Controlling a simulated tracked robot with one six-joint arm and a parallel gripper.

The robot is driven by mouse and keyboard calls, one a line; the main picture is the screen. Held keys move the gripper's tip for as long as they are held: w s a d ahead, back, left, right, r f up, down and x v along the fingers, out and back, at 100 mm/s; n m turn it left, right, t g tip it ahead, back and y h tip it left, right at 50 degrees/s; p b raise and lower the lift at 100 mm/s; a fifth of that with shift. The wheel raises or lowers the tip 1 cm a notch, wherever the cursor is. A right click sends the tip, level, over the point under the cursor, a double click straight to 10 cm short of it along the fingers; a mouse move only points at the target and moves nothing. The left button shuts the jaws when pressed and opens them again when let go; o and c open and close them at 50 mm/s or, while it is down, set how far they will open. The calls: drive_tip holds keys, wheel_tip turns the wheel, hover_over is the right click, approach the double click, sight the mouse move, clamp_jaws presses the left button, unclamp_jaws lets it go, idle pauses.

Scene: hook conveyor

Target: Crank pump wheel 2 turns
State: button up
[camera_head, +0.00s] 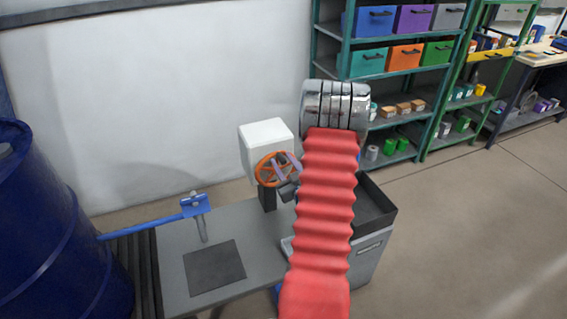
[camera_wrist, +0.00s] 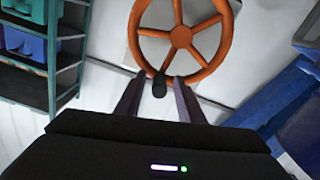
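The orange pump wheel (camera_head: 261,166) is mounted on the front of a white box (camera_head: 264,137) on a dark post. In the wrist view the spoked wheel (camera_wrist: 181,37) fills the upper middle, with a dark crank knob (camera_wrist: 159,86) at its lower rim. My gripper (camera_wrist: 158,94) is open, with one finger on each side of the knob and visible gaps beside it. I cannot tell how deep the fingers reach along the knob. In the head view my gripper (camera_head: 284,164) is in front of the wheel's right part and hides some of it.
The post stands on a grey bench (camera_head: 225,225) with a dark square plate (camera_head: 214,267). A blue drum (camera_head: 45,235) and a blue lever (camera_head: 150,222) are at the left. Shelves with bins (camera_head: 404,57) stand at the back right. The floor at the right is clear.

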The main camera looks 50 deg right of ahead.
drive_tip(key=shift+c, duration=0.7)
clamp_jaws()
